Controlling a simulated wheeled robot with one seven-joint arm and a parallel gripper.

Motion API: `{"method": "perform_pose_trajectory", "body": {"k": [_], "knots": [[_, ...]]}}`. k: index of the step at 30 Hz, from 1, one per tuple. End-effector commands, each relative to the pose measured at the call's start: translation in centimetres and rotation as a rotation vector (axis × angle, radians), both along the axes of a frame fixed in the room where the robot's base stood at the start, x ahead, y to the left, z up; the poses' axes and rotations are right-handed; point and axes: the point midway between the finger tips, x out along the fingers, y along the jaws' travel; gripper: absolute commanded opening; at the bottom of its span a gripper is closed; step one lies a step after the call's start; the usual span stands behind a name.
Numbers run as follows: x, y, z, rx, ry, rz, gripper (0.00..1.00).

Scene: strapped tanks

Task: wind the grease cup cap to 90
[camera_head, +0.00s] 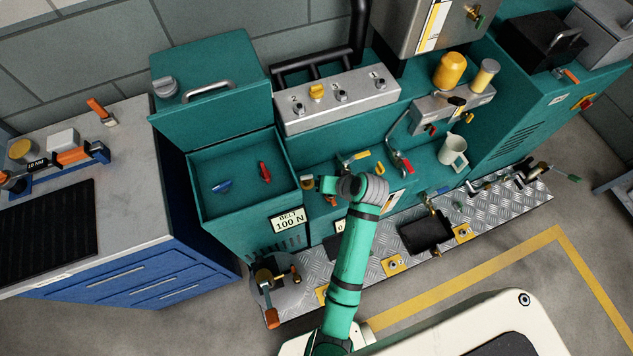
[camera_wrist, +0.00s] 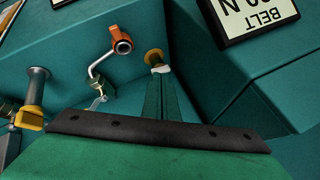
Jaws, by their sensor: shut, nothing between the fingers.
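A small brass-yellow round cap, which looks like the grease cup cap (camera_wrist: 155,56), sits on the green machine's front in the wrist view. It also shows in the head view (camera_head: 307,182), just left of my gripper. My gripper (camera_wrist: 160,70) is shut and empty. Its pale fingertips are right at the lower edge of the cap in the picture; I cannot tell whether they touch it. No scale or number on the cap can be read.
A crank with an orange knob (camera_wrist: 119,41) stands close left of the cap in the wrist view. A white BELT plate (camera_wrist: 255,14) is at upper right. In the head view, an open green bin (camera_head: 235,185) lies left of my gripper, and a tread-plate step (camera_head: 370,255) lies below.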

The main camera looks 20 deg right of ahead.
Motion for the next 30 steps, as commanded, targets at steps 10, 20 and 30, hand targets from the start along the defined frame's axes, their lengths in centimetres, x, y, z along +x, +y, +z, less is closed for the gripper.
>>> {"method": "perform_pose_trajectory", "body": {"k": [10, 20, 30], "knots": [[0.0, 0.1, 1.9, -0.034, -0.01, 0.099, 0.37], [5.4, 0.6, 3.4, -0.308, -0.076, 0.787, 0.37], [5.8, -1.8, 3.7, -0.469, -0.082, 1.283, 0.37]]}}
